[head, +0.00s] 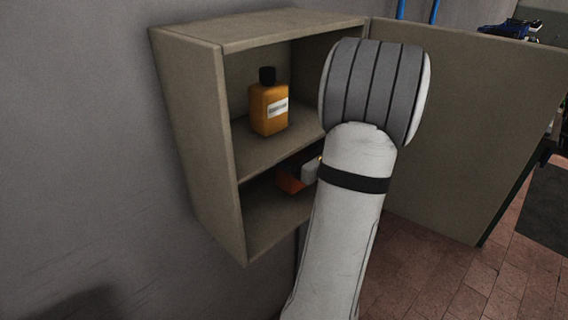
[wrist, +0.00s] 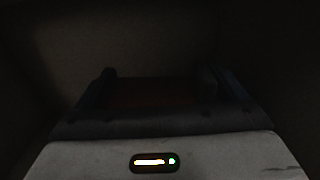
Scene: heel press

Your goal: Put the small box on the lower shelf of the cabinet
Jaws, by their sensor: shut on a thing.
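The cabinet (head: 195,120) hangs on the grey wall with its door open to the right. It has an upper and a lower compartment. The small box (head: 290,182), orange-red, is inside the lower compartment, partly hidden by my arm. In the dark wrist view, the box (wrist: 155,92) shows dimly as a dark reddish shape between the two fingers. My gripper (wrist: 157,82) is shut on it. In the head view the fingers are mostly hidden behind my arm. I cannot tell whether the box touches the lower shelf (head: 262,222).
An orange bottle (head: 268,108) with a black cap stands on the upper shelf (head: 262,150), above the box. The open door (head: 470,120) is to the right of my arm. The lower shelf's left front part is bare.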

